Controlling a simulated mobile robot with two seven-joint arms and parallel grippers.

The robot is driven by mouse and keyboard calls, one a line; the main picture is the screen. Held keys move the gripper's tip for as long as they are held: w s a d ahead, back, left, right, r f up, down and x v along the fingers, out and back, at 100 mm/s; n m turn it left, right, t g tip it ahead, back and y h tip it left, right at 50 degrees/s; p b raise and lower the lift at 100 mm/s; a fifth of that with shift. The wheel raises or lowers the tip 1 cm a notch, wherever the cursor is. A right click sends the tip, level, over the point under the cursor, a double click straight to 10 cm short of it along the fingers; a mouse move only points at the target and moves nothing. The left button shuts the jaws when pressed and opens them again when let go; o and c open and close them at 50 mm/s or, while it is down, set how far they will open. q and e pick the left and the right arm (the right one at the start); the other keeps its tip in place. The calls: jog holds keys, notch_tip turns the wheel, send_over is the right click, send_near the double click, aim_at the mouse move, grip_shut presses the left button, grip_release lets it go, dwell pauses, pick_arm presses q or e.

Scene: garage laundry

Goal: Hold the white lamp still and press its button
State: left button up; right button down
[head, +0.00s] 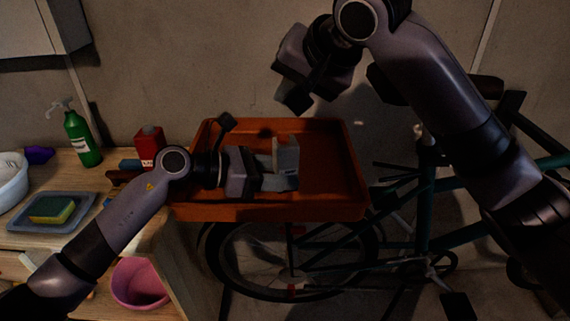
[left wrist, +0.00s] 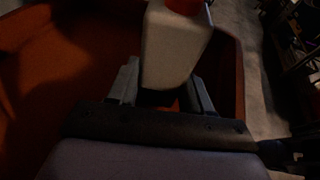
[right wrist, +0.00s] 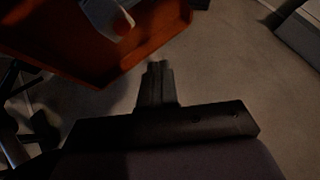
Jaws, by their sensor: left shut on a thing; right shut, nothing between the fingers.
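The white lamp (head: 287,156) is inside the orange tray, between the fingers of my left gripper (head: 278,180). In the left wrist view the lamp (left wrist: 174,48) is a pale block with a red part at its top edge, and both fingers flank it. The lamp also shows at the top of the right wrist view (right wrist: 102,16), with a red-orange spot on it that may be the button. My right gripper (head: 296,98) is above the tray's back edge, apart from the lamp. Its fingers are together and empty in the right wrist view (right wrist: 157,75).
The orange tray (head: 340,210) sits above a teal bicycle (head: 425,190). On the left counter are a green spray bottle (head: 82,138), a red container (head: 149,143), and a sponge (head: 50,209) on a grey tray (head: 80,220). A pink bin (head: 138,285) is below.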

aim_at(288, 141)
jog(key=shift+f, duration=2)
jog(key=shift+f, duration=0.15)
dwell(0.4)
jog(key=shift+f, duration=0.3)
jog(key=shift+f, duration=0.45)
dwell(0.5)
jog(key=shift+r, duration=0.9)
notch_tip(288, 141, up, 6)
dwell(0.5)
